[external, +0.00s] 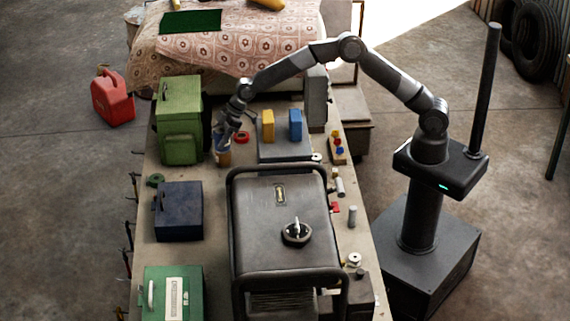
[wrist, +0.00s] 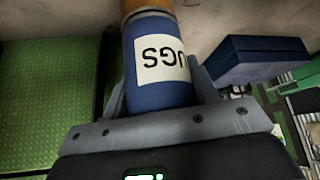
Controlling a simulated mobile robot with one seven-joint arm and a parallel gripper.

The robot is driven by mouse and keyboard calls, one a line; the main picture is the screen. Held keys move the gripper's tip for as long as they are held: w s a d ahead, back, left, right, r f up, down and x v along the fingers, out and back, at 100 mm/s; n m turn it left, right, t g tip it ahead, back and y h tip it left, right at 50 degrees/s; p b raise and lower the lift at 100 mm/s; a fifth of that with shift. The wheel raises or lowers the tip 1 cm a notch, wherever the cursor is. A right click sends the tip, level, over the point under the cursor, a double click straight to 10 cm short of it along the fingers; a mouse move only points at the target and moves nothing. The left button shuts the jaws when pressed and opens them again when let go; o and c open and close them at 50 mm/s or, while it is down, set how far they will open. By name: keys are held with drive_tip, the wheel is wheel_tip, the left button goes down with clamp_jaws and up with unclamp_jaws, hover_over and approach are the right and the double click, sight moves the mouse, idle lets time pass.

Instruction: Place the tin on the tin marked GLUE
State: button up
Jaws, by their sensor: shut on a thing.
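A blue tin (wrist: 158,88) with a white label is between the fingers of my gripper (wrist: 162,98) in the wrist view. The label's letters are upside down, look like UGS, and are partly cut off by the tin's curve. The blue tin also shows in the external view (external: 222,143), upright below my gripper (external: 226,132), which is shut on it. An orange-brown tin (wrist: 146,5) is right at the blue tin's lower end; in the external view it stands on the bench (external: 224,159). Its marking is not readable, and I cannot tell whether the two tins touch.
A green cabinet (external: 180,120) stands close to the left of the tins. A red ring (external: 242,137) and a grey block with yellow (external: 267,126) and blue (external: 295,124) items are to the right. A dark blue box (external: 179,212) and a large grey machine (external: 284,215) stand nearer the camera.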

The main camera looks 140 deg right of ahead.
drive_tip(key=shift+f, duration=0.15)
drive_tip(key=o, duration=1.2)
drive_tip(key=shift+c, duration=0.2)
drive_tip(key=shift+r, duration=0.25)
drive_tip(key=v, duration=1.2)
drive_tip(key=shift+f, duration=0.1)
